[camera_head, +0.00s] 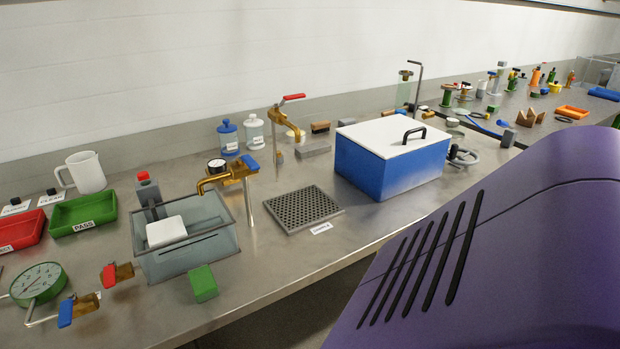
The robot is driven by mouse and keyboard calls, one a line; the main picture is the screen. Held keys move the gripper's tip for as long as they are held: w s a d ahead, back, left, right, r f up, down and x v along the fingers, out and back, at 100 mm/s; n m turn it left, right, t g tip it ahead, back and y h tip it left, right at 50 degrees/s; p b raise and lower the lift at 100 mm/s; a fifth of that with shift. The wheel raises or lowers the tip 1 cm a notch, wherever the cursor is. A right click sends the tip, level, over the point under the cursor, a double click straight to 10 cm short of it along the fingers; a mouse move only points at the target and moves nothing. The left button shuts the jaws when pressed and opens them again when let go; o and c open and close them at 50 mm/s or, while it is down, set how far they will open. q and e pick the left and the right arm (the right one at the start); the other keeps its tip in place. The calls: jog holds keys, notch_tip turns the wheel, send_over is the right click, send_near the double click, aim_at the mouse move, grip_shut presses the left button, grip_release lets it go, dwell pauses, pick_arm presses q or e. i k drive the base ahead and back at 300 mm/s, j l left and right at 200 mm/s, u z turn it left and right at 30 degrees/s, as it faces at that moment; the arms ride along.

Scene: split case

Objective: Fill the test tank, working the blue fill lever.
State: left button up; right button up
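The clear, open-topped test tank (222,242) stands on the steel bench at the left. A white block (166,231) and a grey upright piece with a red-capped top (147,190) are in or at it. I cannot tell the water level; a dark line marks the front wall. A brass tap (228,176) with a round gauge (216,165) stands at the tank's back right, its spout over the tank. The blue fill lever (251,163) is on top of this tap. Neither of my grippers shows in the head view.
A green block (203,283) sits before the tank. Brass valves with red (109,276) and blue (66,312) handles and a green gauge (39,283) are front left. Green (84,213) and red trays lie left. A drain grate (303,208) and blue case (392,158) stand right.

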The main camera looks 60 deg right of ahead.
aim_at(250, 161)
jog(key=z, duration=1.45)
